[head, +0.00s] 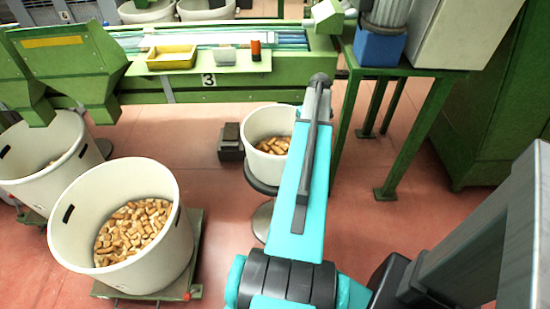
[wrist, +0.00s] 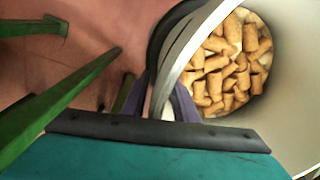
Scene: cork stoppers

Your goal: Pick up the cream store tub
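A round cream tub (head: 250,124) holding cork stoppers stands on a dark round stool in the middle of the head view, partly hidden behind my arm. In the wrist view the tub (wrist: 292,125) fills the right side, with its corks inside. My gripper's fingers (wrist: 168,100) reach down at the tub's near rim, with the tub wall seeming to lie between them. The fingers look close to the wall, but I cannot tell whether they press on it. In the head view my arm hides the fingertips.
A larger cream tub (head: 62,248) of corks stands on a green trolley at front left, with another tub (head: 35,178) behind it. A green machine bench (head: 285,84) carries a yellow tray (head: 171,60). A green table (head: 412,67) stands right of the tub. A dark block (head: 231,146) lies left of it.

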